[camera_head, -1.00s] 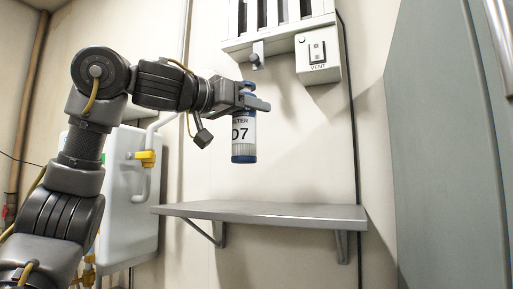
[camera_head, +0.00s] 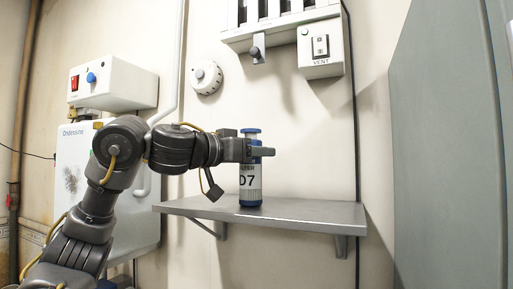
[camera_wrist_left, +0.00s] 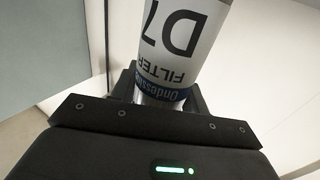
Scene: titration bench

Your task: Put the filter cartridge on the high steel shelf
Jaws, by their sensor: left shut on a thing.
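The filter cartridge (camera_head: 250,184) is a white cylinder with blue ends and a label reading D7. It is upright at the steel shelf (camera_head: 310,212), its base at the shelf top; I cannot tell whether it rests there or hangs just above. My left gripper (camera_head: 262,151) is shut on the cartridge near its top. In the left wrist view the cartridge (camera_wrist_left: 185,40) shows upside down, its label reading D7 FILTER, between the dark fingers. The right gripper is not in view.
The shelf is bare to the right of the cartridge. Above it hang a vent box (camera_head: 320,48) and a white louvred unit (camera_head: 280,22). A round white dial (camera_head: 206,77) is on the wall. A grey cabinet (camera_head: 450,150) stands at the right.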

